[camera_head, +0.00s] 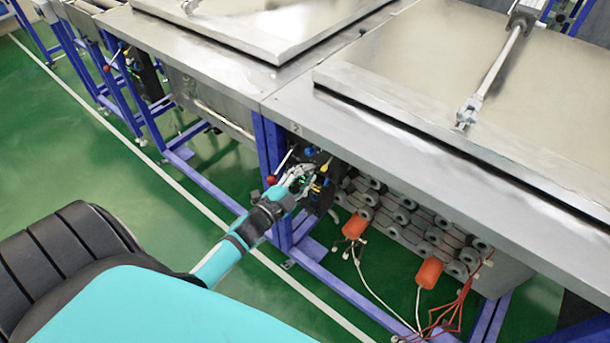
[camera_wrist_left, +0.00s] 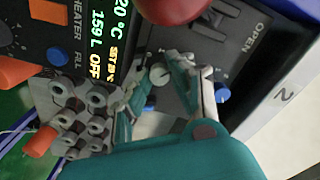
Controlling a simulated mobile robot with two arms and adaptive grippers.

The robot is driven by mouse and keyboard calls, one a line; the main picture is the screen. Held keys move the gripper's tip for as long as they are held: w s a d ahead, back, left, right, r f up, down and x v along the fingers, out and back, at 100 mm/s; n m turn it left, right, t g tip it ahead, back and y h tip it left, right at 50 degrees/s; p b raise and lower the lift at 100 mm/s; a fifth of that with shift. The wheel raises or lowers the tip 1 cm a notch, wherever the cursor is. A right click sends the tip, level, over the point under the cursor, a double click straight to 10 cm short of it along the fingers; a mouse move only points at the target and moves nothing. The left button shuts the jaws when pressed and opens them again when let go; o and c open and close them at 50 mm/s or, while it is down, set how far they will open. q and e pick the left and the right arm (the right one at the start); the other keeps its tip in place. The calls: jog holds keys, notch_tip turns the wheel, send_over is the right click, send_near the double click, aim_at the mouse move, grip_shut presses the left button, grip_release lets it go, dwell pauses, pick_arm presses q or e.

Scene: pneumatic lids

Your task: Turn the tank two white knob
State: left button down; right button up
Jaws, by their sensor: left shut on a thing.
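The tank two control panel (camera_head: 325,192) is under the front edge of the steel tank, beside a blue leg. In the left wrist view, a "2" label (camera_wrist_left: 287,95) is on the pale frame next to the panel. The white knob (camera_wrist_left: 158,75) shows on the panel's dark face between my fingertips. My left gripper (camera_head: 296,180) reaches the panel from the left; in the left wrist view, its teal fingers (camera_wrist_left: 165,82) are closed around the white knob. The fingers partly hide the knob, and its turn angle is hard to read. My right gripper is not in view.
A blue knob (camera_wrist_left: 222,92) sits close beside the fingers, and a red ball (camera_wrist_left: 172,8) is near the camera. The green floor at left is clear.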

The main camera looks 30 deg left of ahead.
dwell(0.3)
pick_arm(q)
jog(key=c, duration=1.2)
grip_release()
jog(key=shift+s, duration=0.1)
jog(key=s, duration=1.1)
jog(key=shift+s+a, duration=0.4)
